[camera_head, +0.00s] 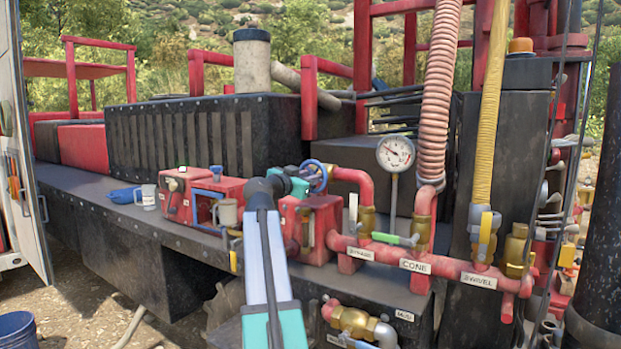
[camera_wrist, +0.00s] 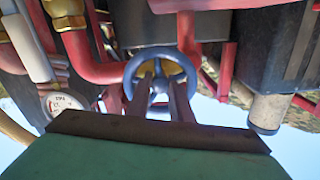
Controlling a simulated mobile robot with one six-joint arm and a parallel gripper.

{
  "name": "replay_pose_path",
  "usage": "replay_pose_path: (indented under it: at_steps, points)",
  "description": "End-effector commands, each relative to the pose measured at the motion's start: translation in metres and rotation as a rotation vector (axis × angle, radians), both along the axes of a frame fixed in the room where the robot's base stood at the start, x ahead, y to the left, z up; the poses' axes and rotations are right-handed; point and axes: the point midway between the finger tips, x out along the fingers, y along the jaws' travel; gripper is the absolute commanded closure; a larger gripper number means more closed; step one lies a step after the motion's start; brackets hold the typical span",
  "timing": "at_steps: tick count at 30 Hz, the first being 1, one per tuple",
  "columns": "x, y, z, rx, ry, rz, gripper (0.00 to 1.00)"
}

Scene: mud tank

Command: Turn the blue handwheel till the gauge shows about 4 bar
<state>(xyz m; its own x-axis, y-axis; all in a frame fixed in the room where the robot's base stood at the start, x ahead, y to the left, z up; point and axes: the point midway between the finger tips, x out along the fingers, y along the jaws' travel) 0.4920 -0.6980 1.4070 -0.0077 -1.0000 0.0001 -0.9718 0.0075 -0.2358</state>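The blue handwheel (camera_head: 325,178) sits on the red pipe in the middle of the head view. It also shows face-on in the wrist view (camera_wrist: 131,75). My gripper (camera_head: 307,180) is at the wheel's left side. In the wrist view its two dark fingers (camera_wrist: 163,82) stand apart and overlap the lower part of the wheel, with a gap between them. Whether they touch the wheel I cannot tell. The round white gauge (camera_head: 395,152) stands upright right of the wheel, its needle toward the upper left. The gauge's numbers are too small to read.
A red pipe manifold (camera_head: 448,267) with labelled valves runs right of the wheel. A ribbed hose (camera_head: 437,95) and a yellow hose (camera_head: 490,100) rise behind it. A red box (camera_head: 178,195), a mug (camera_head: 147,197) and a blue cloth (camera_head: 122,196) are on the deck at left.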

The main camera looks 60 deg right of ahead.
Motion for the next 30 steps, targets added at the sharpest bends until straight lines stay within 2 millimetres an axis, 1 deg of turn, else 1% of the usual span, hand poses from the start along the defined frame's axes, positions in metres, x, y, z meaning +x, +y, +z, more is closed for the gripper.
replay_pose_path:
  at_steps: [1, 2, 3, 11, 30]
  points:
    - [-0.0002, 0.0001, 0.0001, 0.0, 0.0, -0.001, 0.94]
    - [-0.0002, 0.0002, 0.0001, 0.0, 0.0, -0.001, 0.99]
    - [-0.0002, 0.0002, 0.0001, 0.0, 0.0, -0.001, 1.0]
    - [0.0002, 0.0001, -0.0017, 0.0, -0.015, -0.001, 1.0]
    - [0.0004, -0.0001, -0.0033, -0.001, -0.155, 0.0, 1.0]
